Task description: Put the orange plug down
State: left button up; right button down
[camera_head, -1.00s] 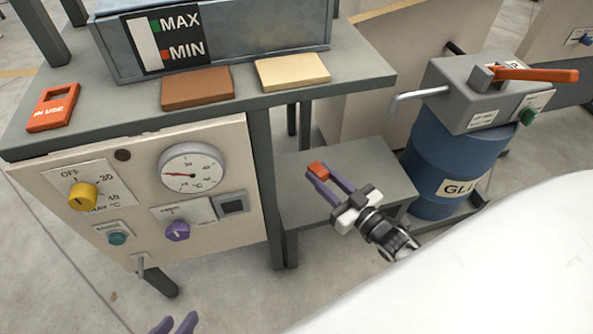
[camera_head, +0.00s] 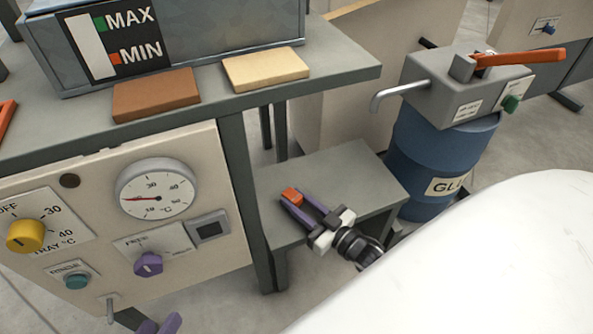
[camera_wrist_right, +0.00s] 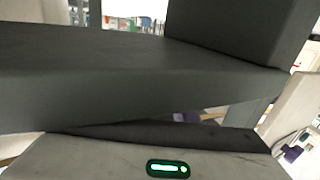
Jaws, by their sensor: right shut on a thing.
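The orange plug (camera_head: 291,194) is a small block between the purple fingertips of my right gripper (camera_head: 294,199) in the head view. That gripper is shut on it, over the left part of the low grey bench (camera_head: 350,170). I cannot tell whether the plug touches the bench top. The plug does not show in the right wrist view, which is mostly dark grey surfaces. My left gripper (camera_head: 159,325) shows only as two purple fingertips at the bottom edge of the head view. They stand apart with nothing visible between them.
A blue drum (camera_head: 432,160) with an orange-handled pump stands right of the bench. The control panel (camera_head: 105,225) with dial and knobs is at left, under a grey table (camera_head: 235,113) bearing brown and cream blocks. The bench top's right part is clear.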

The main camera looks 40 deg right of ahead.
pick_arm(q)
jog(key=shift+d+r+b, duration=0.15)
jog(key=shift+r+b, duration=0.1)
jog(key=shift+b, duration=0.15)
pick_arm(e)
jog(key=shift+f, duration=0.4)
pick_arm(q)
jog(key=shift+r+h, duration=0.1)
jog(key=shift+h, duration=0.2)
pick_arm(e)
jog(key=shift+f, duration=0.1)
